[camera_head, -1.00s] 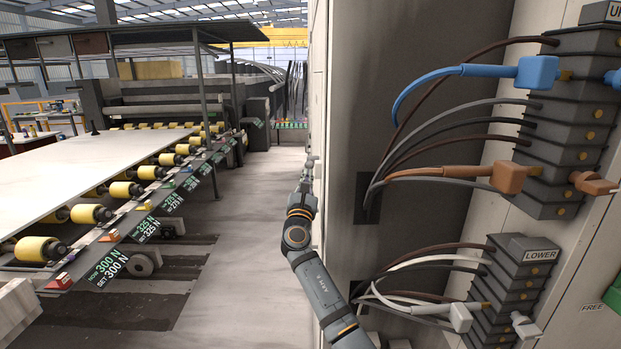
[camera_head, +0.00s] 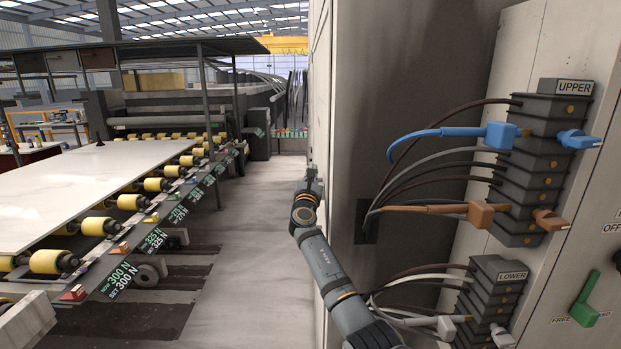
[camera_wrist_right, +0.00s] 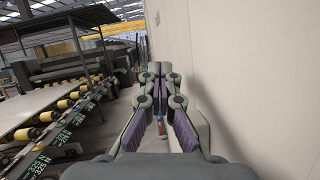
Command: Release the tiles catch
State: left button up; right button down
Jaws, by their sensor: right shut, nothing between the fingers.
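A green lever (camera_head: 584,302) stands on the light panel at the right edge, tilted up to the right. The label under it reads FREE at the left, and the right-hand word is partly hidden. I cannot tell whether this lever is the tiles catch. My right gripper (camera_head: 311,176) is far to the left of the lever, in the aisle beside the tall cabinet wall. In the right wrist view, its fingers (camera_wrist_right: 160,75) are shut and empty, pointing down the aisle. My left gripper is out of view.
UPPER (camera_head: 540,165) and LOWER (camera_head: 492,300) terminal blocks with blue, brown and white plugged cables stand on the panel between my right arm and the lever. A roller line (camera_head: 165,195) carrying a pale slab runs along the left. The aisle floor (camera_head: 255,230) is clear.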

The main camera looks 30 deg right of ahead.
jog(key=w+r+p, duration=0.1)
jog(key=w+d+r+p, duration=0.1)
jog(key=w+r+p, duration=0.1)
jog(key=shift+d, duration=0.35)
jog(key=shift+f, duration=0.1)
jog(key=shift+f, duration=0.1)
dwell(1.1)
